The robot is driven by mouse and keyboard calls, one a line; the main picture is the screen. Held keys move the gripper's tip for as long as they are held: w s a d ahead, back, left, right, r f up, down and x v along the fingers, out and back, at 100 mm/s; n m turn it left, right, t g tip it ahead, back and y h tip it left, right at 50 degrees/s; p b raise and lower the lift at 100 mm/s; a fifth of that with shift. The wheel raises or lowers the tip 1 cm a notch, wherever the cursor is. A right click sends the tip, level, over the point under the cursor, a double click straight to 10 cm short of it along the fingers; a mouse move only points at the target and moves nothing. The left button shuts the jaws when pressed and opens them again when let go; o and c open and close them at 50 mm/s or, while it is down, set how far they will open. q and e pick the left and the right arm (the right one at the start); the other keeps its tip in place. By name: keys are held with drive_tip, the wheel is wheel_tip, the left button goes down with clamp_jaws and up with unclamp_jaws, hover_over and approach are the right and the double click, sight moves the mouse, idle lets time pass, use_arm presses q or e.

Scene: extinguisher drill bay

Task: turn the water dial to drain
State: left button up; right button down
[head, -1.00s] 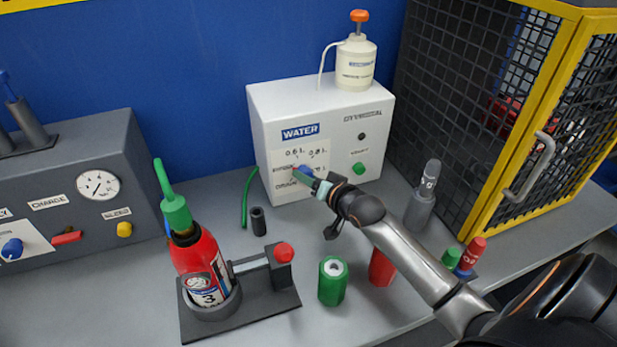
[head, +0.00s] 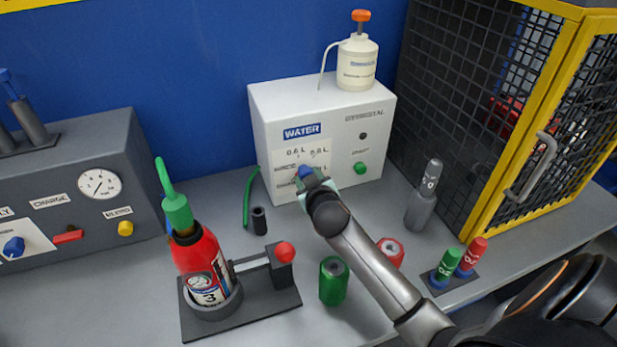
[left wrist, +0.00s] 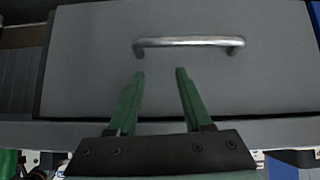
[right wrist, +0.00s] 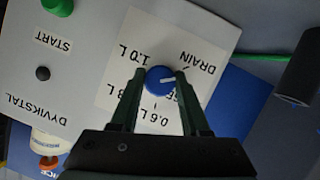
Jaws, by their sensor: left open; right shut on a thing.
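The white WATER box (head: 345,150) stands at the back of the bench. Its blue water dial (head: 305,171) also shows in the right wrist view (right wrist: 160,82). My right gripper (head: 312,179) is at the dial; in the right wrist view its fingers (right wrist: 160,76) are shut on either side of it. The dial's white mark points right in that view, a little below the DRAIN label (right wrist: 198,62). Labels 1.0 L and 0.6 L also show; others are partly hidden by the fingers. My left gripper (left wrist: 160,74) is open and empty, below a metal handle (left wrist: 190,41) on a grey panel.
A red extinguisher (head: 202,262) stands in a dark holder at the left front. A green cylinder (head: 333,281) and a red one (head: 390,252) stand near my right forearm. A yellow-framed mesh cage (head: 500,120) is at the right. A white bottle (head: 357,62) stands on the box.

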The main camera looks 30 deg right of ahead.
drive_tip(key=shift+n+h, duration=0.5)
drive_tip(key=shift+n, duration=0.3)
drive_tip(key=shift+c, duration=1.9)
unclamp_jaws()
drive_tip(key=b+v, duration=0.1)
drive_tip(key=v, duration=1.1)
drive_tip(key=shift+s+a, duration=0.2)
